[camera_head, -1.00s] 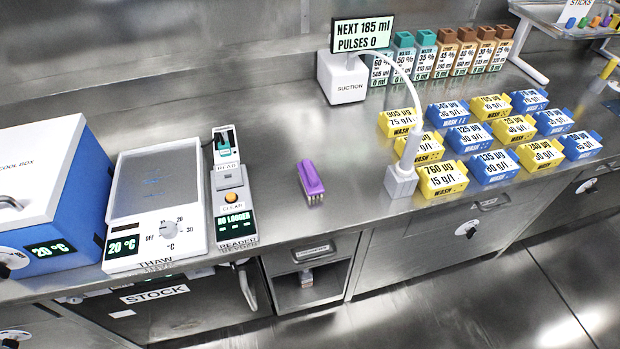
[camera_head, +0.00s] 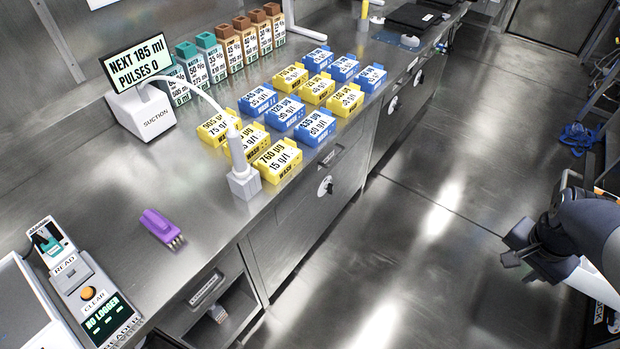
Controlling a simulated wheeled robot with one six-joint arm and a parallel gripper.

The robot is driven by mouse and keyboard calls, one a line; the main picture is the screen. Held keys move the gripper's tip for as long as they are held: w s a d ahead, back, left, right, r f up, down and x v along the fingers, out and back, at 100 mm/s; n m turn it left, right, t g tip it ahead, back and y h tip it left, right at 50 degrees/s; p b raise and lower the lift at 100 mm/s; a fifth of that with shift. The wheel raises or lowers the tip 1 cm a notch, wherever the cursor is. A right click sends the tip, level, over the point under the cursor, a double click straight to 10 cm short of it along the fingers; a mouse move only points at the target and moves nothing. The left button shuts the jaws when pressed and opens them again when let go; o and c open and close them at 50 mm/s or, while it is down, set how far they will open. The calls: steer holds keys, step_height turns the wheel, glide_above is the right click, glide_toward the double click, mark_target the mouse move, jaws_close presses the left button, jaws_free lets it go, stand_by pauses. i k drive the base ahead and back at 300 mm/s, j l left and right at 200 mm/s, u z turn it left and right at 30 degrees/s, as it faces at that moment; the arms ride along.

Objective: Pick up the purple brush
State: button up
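The purple brush (camera_head: 158,226) lies on the steel counter (camera_head: 200,205) in the lower left of the head view, its bristle end towards the counter's front edge. Nothing touches it. My gripper (camera_head: 512,258) is at the right of the view, over the floor, well apart from the brush and the counter. It is dark and small here, and I cannot tell whether its fingers are open or shut. I see nothing held in it.
The reader (camera_head: 85,285) stands left of the brush. The suction unit (camera_head: 142,108) stands behind it, with its white nozzle stand (camera_head: 243,183) to the right. Several yellow and blue wash blocks (camera_head: 285,112) fill the counter beyond. Counter around the brush is clear.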

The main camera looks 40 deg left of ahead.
mark_target(163, 227)
steer(key=i+j, duration=0.3)
steer(key=j, duration=0.2)
steer(key=i+j+u, duration=0.15)
steer(key=i+j, duration=0.15)
steer(key=j, duration=0.25)
steer(key=i+j, duration=0.35)
steer(key=j+u, duration=0.15)
steer(key=u, duration=3.45)
